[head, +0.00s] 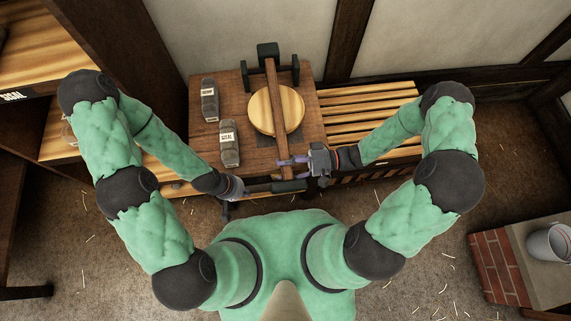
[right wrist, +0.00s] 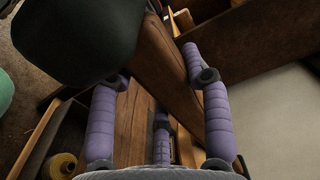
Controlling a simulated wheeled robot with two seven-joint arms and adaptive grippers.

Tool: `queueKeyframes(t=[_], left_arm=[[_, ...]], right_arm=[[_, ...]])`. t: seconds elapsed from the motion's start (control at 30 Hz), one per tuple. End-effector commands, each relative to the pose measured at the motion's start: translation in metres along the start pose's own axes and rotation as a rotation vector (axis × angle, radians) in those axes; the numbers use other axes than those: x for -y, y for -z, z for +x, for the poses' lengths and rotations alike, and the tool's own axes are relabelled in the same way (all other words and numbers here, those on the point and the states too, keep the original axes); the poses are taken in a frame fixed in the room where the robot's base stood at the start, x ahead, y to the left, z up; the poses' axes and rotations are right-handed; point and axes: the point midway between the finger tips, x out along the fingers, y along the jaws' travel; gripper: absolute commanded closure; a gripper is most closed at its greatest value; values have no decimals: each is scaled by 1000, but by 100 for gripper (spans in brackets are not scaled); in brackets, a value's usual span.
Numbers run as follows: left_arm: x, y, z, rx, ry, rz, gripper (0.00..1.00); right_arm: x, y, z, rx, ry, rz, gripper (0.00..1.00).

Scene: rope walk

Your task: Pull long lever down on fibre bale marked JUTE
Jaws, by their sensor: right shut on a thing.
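The long wooden lever (head: 272,90) runs from a dark pivot block (head: 268,52) at the back, over a round pale wood disc (head: 262,112), to a dark end grip (head: 288,186) at the front. My right gripper (head: 291,161) is shut on the lever near its front end. In the right wrist view the lever's brown beam (right wrist: 168,70) passes at the purple fingers. My left gripper (head: 236,189) is low at the table's front left edge, apart from the lever; its fingers are too small to judge. I see no JUTE mark.
Two dark labelled blocks, one reading HEMP (head: 209,100) and one apparently SISAL (head: 229,143), stand on the table (head: 200,140) left of the disc. A slatted bench (head: 365,105) adjoins on the right. A bucket (head: 548,243) stands on a brick-sided block at far right.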

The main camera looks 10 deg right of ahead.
Motion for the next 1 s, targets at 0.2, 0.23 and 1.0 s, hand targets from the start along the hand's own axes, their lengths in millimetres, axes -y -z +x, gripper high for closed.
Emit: queueKeyframes(t=[0.2,0.23,1.0], left_arm=[[0,0,1,0,0,0,100],[0,0,1,0,0,0,100],[0,0,1,0,0,0,100]], right_arm=[[-8,-2,0,4,-19,-2,100],[-8,-2,0,4,-19,-2,100],[-6,0,-34,-5,-17,-1,27]])
